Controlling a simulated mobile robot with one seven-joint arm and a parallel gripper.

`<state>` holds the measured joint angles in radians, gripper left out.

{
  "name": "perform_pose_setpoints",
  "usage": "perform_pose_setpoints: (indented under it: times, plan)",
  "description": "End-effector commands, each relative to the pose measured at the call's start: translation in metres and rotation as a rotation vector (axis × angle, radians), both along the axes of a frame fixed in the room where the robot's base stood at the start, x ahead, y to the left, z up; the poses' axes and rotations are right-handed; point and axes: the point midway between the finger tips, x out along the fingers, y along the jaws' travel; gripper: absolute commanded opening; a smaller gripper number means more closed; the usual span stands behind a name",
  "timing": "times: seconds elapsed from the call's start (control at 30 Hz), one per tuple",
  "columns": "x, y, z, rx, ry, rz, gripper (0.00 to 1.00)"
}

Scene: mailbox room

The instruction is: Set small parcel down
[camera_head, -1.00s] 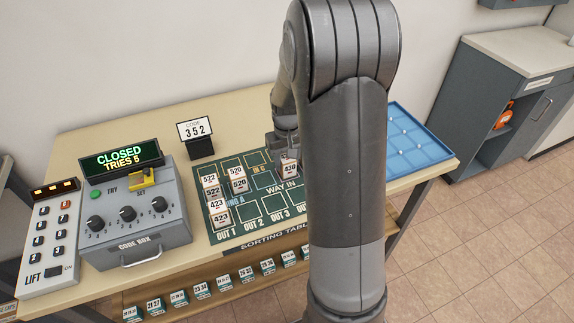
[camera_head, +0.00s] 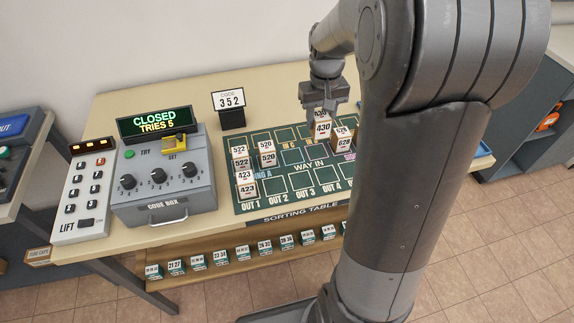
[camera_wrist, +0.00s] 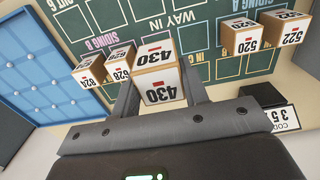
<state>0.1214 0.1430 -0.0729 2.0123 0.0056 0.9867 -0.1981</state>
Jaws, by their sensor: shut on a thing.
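My gripper (camera_head: 323,108) is shut on a small white-and-tan parcel marked 430 (camera_head: 323,128). The parcel hangs upright between the fingers over the back part of the green sorting mat (camera_head: 300,204). In the wrist view the 430 parcel (camera_wrist: 158,75) looks larger than the others; I cannot tell its exact height above the mat. Parcel 520 (camera_head: 267,160) and parcel 522 (camera_head: 240,164) stand to the left, and parcel 423 (camera_head: 246,190) stands nearer the front.
The code box (camera_head: 163,185) and lift panel (camera_head: 82,205) stand left of the mat. The code sign reading 352 (camera_head: 229,108) stands behind it. A blue tray (camera_wrist: 45,75) lies beyond the 628 side in the wrist view. Several front OUT squares are bare.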

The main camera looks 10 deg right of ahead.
Motion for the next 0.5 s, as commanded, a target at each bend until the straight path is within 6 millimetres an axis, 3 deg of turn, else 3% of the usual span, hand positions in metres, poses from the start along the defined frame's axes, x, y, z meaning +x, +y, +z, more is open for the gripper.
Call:
perform_pose_setpoints:
  times: [0.3, 0.5]
  plan:
    - [-0.077, 0.025, 0.008, 0.001, -0.003, 0.000, 0.16]
    - [-0.104, 0.031, 0.006, 0.005, -0.003, 0.000, 0.16]
